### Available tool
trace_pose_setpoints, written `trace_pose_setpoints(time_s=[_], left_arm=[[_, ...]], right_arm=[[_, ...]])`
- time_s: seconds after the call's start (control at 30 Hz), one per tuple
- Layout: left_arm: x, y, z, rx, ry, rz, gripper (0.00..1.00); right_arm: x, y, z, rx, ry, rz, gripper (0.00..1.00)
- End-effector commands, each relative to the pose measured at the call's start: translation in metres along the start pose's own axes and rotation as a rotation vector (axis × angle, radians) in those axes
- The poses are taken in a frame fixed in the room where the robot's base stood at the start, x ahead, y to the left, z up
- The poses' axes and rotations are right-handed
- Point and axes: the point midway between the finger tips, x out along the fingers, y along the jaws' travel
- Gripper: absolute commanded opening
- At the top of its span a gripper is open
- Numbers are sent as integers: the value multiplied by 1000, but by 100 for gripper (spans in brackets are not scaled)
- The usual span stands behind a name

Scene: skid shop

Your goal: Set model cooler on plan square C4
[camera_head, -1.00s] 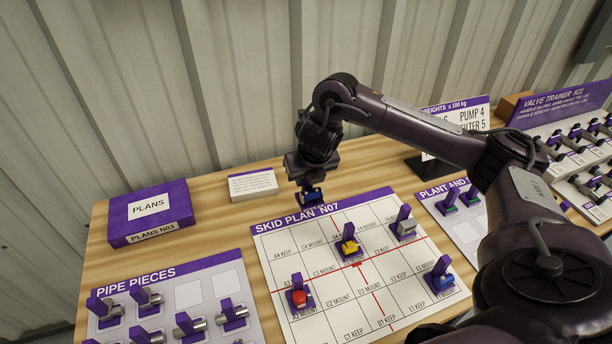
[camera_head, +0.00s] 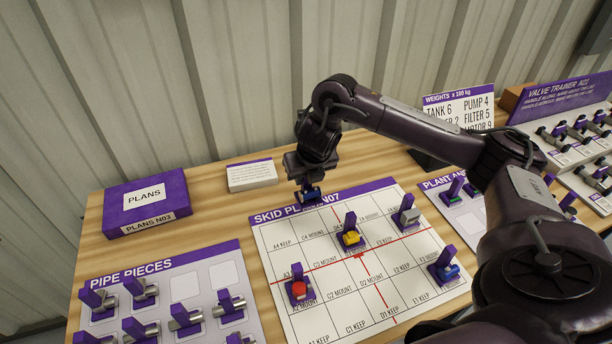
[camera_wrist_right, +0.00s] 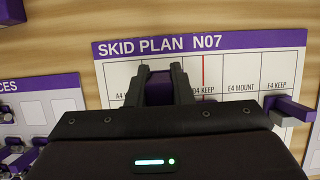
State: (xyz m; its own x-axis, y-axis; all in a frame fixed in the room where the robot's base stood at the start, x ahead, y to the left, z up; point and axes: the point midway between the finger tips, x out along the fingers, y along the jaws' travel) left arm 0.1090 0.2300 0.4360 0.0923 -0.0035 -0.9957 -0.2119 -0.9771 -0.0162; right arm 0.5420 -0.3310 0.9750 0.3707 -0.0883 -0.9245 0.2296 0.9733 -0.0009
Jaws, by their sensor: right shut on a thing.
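My right gripper (camera_head: 308,180) is shut on the purple handle of a small blue model (camera_head: 311,197), which I take to be the model cooler. It hangs over the title band at the far edge of the skid plan (camera_head: 268,236), just beyond square C4 (camera_head: 314,228). I cannot tell its exact height. In the right wrist view the two fingers (camera_wrist_right: 158,88) clamp the purple handle (camera_wrist_right: 158,86), and the gripper hides part of the C4 area. My left gripper is not in view.
On the plan stand a red model (camera_head: 299,289), a yellow model (camera_head: 351,238), a grey model (camera_head: 408,216) and another blue model (camera_head: 447,270). The plans box (camera_head: 147,203) and a white card (camera_head: 251,175) lie behind left. Pipe pieces (camera_head: 160,310) are front left.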

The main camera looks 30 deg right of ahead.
Motion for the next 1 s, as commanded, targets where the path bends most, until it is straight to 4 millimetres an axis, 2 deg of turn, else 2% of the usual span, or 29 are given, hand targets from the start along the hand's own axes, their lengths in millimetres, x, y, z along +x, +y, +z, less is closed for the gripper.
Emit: trace_pose_setpoints(time_s=[0.53, 1.0], left_arm=[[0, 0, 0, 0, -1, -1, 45], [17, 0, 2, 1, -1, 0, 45]], right_arm=[[1, 0, 0, 2, 0, 0, 0], [22, 0, -9, 3, 0, 0, 0]])
